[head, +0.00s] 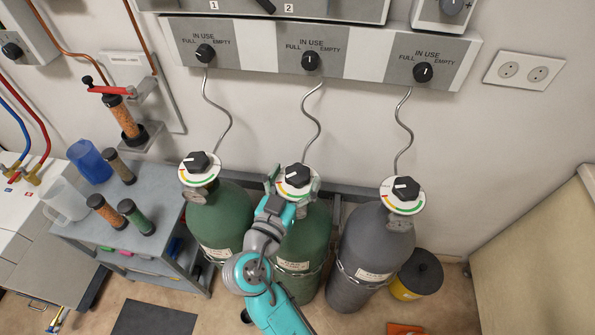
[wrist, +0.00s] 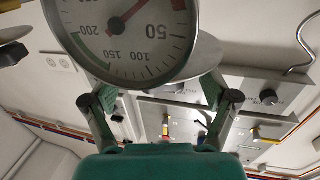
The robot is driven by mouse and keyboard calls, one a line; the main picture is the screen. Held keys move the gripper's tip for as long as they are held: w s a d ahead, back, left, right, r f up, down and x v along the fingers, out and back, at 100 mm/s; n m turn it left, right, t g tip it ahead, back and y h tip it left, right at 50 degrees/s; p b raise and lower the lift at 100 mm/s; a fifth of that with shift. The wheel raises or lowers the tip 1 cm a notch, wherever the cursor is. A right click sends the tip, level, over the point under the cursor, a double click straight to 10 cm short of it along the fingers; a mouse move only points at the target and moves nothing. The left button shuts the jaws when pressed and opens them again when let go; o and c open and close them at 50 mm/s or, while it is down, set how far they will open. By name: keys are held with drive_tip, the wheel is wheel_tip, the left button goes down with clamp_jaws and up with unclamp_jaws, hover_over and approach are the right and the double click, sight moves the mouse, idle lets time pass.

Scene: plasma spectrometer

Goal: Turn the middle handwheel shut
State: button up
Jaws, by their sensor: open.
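The middle handwheel (head: 298,175) is a black knob over a white ring with coloured arcs, on top of the middle green cylinder (head: 305,240). My gripper (head: 293,178) is at this handwheel in the head view, with its open fingers on either side. I cannot tell whether they touch it. In the wrist view the spread fingers of my gripper (wrist: 160,98) reach up behind a round pressure gauge (wrist: 130,38) with a red needle. The gauge hides the fingertips, and I cannot make out the handwheel there.
Similar handwheels top the left green cylinder (head: 198,163) and the right grey cylinder (head: 406,188), close on both sides. A wall panel (head: 345,62) with three selector knobs is above. A side table (head: 160,222) with jars is at left; a yellow bucket (head: 418,275) stands at right.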

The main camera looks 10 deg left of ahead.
drive_tip(key=shift+w+d, duration=0.2)
drive_tip(key=shift+w, duration=0.5)
drive_tip(key=c, duration=1.2)
drive_tip(key=shift+a+m+g+h, duration=0.15)
drive_tip(key=shift+m+g+h, duration=0.55)
drive_tip(key=shift+m+h, duration=0.8)
drive_tip(key=shift+m+g+h, duration=0.9)
drive_tip(key=shift+g+h, duration=0.1)
drive_tip(key=shift+h, duration=0.9)
drive_tip(key=o, duration=1.2)
